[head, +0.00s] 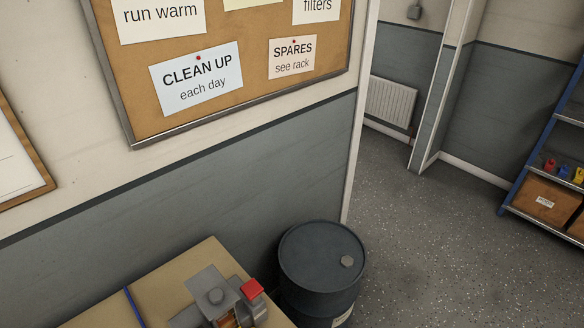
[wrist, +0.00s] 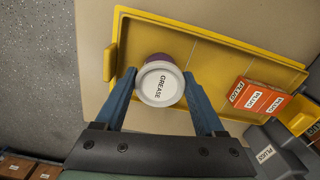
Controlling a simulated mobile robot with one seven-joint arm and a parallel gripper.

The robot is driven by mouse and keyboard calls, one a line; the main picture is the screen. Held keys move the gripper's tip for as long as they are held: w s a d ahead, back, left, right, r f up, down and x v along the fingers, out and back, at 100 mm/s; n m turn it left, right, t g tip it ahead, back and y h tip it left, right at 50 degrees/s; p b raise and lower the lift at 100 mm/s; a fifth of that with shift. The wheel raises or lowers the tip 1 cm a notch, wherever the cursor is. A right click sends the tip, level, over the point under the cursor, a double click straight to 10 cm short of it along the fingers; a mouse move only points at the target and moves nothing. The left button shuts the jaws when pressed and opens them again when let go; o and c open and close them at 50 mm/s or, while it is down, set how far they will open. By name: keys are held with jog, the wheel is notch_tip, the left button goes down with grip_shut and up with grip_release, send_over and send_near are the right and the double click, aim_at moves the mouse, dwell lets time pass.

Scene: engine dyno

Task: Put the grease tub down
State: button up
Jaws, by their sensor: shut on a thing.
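The grease tub (wrist: 158,84) shows in the wrist view with its white lid, marked GREASE, facing the camera and a purple body beyond it. My gripper (wrist: 160,76) is shut on it, with one blue finger on each side. The tub is over the left part of a yellow tray (wrist: 215,54). I cannot tell whether its base touches the tray, as the lid hides it. Neither the tub nor my gripper can be made out in the head view.
The middle of the tray is clear. In the head view, a dark drum (head: 322,262) stands by the bench (head: 160,275), and a blue-framed rack (head: 545,150) is at right.

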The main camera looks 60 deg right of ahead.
jog(key=o, duration=1.4)
notch_tip(320, 180, up, 12)
jog(key=shift+r, duration=0.2)
